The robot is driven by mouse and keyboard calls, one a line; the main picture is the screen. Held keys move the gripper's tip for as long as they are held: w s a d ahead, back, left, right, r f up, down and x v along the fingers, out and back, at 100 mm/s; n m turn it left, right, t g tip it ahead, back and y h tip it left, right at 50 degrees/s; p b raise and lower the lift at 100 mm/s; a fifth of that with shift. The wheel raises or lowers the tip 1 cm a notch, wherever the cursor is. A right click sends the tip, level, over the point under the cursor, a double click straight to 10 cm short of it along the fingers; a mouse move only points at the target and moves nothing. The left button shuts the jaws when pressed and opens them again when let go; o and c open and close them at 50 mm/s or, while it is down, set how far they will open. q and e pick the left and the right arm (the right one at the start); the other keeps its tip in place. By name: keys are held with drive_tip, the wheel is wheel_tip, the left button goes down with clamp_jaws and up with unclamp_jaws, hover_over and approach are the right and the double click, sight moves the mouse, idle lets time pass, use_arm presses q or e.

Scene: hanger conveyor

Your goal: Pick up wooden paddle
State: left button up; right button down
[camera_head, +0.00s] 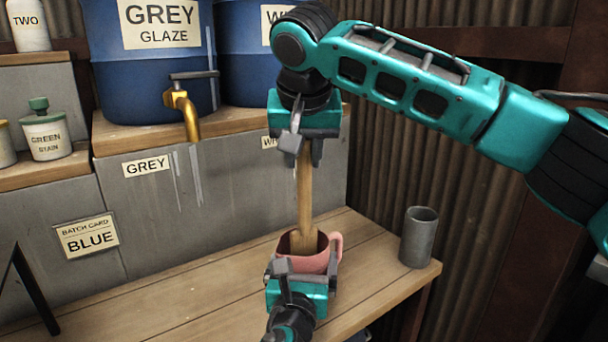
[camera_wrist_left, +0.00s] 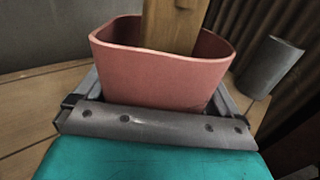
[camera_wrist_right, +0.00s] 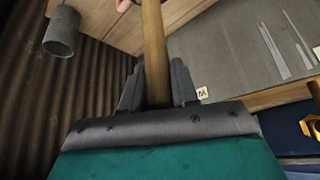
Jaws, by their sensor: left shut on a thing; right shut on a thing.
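The wooden paddle (camera_head: 305,198) stands nearly upright, its lower end inside the pink mug (camera_head: 311,263). My right gripper (camera_head: 309,155) is shut on the upper part of the paddle; the handle also shows between its fingers in the right wrist view (camera_wrist_right: 154,50). My left gripper (camera_head: 304,270) is shut on the pink mug, with a finger on each side of it in the left wrist view (camera_wrist_left: 160,72). The paddle's lower tip is hidden inside the mug.
A grey cup (camera_head: 418,238) stands at the table's right end. Behind are the grey glaze barrel (camera_head: 150,75) with a brass tap (camera_head: 184,112) and a second blue barrel (camera_head: 240,70).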

wheel_tip(320, 180, up, 15)
drive_tip(key=shift+r, duration=0.2)
use_arm(q)
drive_tip(key=o, duration=0.9)
